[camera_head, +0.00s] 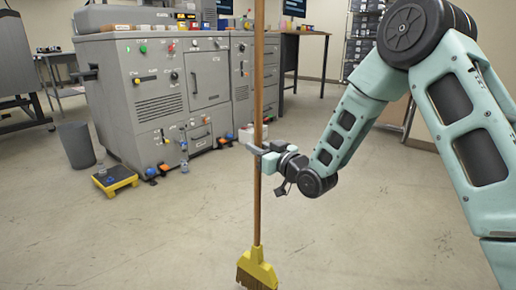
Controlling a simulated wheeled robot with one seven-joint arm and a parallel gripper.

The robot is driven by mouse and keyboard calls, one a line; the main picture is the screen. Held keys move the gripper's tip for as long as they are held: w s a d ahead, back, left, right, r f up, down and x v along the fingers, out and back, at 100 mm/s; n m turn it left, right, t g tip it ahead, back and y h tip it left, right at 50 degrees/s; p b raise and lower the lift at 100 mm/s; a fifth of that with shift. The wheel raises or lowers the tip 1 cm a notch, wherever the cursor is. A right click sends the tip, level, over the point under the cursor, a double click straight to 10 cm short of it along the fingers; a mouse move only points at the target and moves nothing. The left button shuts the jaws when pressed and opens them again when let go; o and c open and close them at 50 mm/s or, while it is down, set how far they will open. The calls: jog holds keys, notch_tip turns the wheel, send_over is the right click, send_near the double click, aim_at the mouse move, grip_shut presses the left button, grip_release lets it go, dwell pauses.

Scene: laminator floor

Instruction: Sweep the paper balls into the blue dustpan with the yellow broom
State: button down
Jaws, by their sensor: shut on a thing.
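The yellow broom (258,268) stands nearly upright in the middle of the view, its long brown wooden handle running up past the top edge. Its yellow head with dark bristles is low in the picture, at or just above the floor; I cannot tell which. My gripper (258,151) is shut on the handle about halfway up the picture. My arm reaches in from the right. I see no paper balls and no blue dustpan in this view.
A large grey laminator (165,90) stands behind, with blue and orange feet. A grey bin (76,146) and a yellow-black platform (115,180) are on the floor at left. A shelf rack (362,42) is at the back right. The front floor is clear.

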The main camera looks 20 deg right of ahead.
jog(key=shift+a+f, duration=0.15)
jog(key=shift+f, duration=0.05)
dwell(0.6)
jog(key=shift+s+a+f+b, duration=0.2)
jog(key=shift+f+b, duration=0.25)
jog(key=shift+b, duration=0.05)
jog(key=shift+s+a+f+b, duration=0.2)
jog(key=shift+a+f+b, duration=0.05)
jog(key=shift+f+b, duration=0.3)
jog(key=shift+s+a+f+b, duration=0.2)
jog(key=shift+f+b, duration=0.2)
jog(key=shift+b, duration=0.1)
jog(key=shift+r, duration=0.1)
dwell(0.5)
